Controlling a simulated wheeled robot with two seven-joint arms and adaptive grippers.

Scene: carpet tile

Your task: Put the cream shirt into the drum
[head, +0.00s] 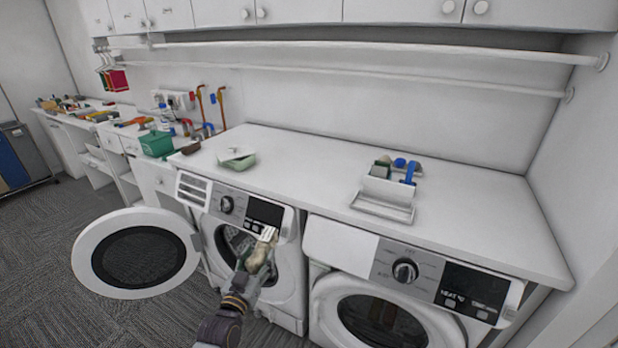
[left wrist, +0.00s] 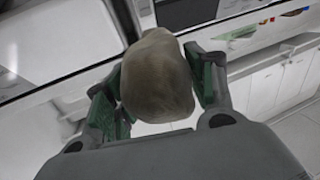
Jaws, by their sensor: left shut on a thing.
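My left gripper (head: 257,267) is shut on the cream shirt (head: 259,256). It is in front of the open left washer (head: 285,238), near the right side of its round opening. In the left wrist view the shirt (left wrist: 157,76) is a rounded beige bundle between the two fingers of the gripper (left wrist: 158,90). The drum (head: 231,240) shows as a dark opening, partly hidden by my gripper and the shirt. How far the shirt is from the opening is hard to tell. My right gripper is not in view.
The round washer door (head: 84,254) stands swung open to the left. A second machine (head: 330,240) with a closed door stands to the right.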

